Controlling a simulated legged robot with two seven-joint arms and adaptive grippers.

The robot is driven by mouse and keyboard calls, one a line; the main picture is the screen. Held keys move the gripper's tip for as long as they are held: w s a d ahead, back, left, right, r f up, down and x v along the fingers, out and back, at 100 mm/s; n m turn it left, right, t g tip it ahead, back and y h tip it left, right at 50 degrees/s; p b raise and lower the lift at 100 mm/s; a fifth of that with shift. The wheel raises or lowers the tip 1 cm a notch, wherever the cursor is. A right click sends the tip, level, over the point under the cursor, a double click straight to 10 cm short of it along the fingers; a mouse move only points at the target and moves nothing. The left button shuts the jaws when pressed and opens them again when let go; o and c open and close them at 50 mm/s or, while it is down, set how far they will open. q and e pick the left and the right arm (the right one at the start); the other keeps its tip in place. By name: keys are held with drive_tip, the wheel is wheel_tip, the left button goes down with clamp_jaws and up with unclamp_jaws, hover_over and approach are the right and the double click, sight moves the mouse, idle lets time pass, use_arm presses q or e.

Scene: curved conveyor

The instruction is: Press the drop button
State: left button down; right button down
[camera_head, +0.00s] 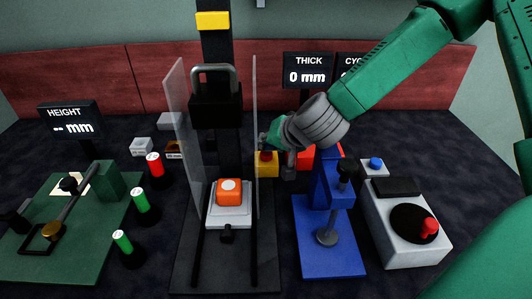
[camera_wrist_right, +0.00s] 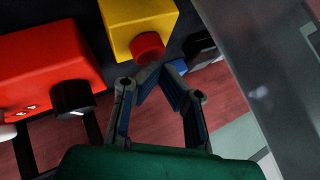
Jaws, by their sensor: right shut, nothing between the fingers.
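A yellow box (camera_head: 267,170) with a red button (camera_head: 265,156) on top stands right of the drop tower (camera_head: 215,110). In the wrist view, the yellow box (camera_wrist_right: 140,22) and its red button (camera_wrist_right: 147,46) are near the top centre. My right gripper (camera_head: 266,139) is just above the button in the head view, partly covered by its own wrist. In the wrist view, the right gripper (camera_wrist_right: 162,72) is shut and empty, with its fingertips close beside the button. I cannot tell whether they touch it. No drop label is readable. My left gripper is not in view.
A clear panel (camera_head: 255,125) stands close left of the right gripper. A red box (camera_wrist_right: 45,65) with a black knob is beside the yellow box. A blue stand (camera_head: 327,230) and a grey box with a red knob (camera_head: 429,228) are at right. An orange cube (camera_head: 229,191) sits under the tower.

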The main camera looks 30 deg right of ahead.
sight(267, 153)
drive_tip(key=shift+f+b, duration=0.35)
drive_tip(key=shift+f, duration=0.2)
idle(0.6)
idle(0.4)
drive_tip(key=shift+a+r+p, duration=0.1)
drive_tip(key=shift+r+p, duration=0.9)
drive_tip(key=shift+p, duration=0.05)
wheel_tip(267, 153, up, 5)
drive_tip(key=p, duration=0.5)
drive_tip(key=shift+r, duration=0.1)
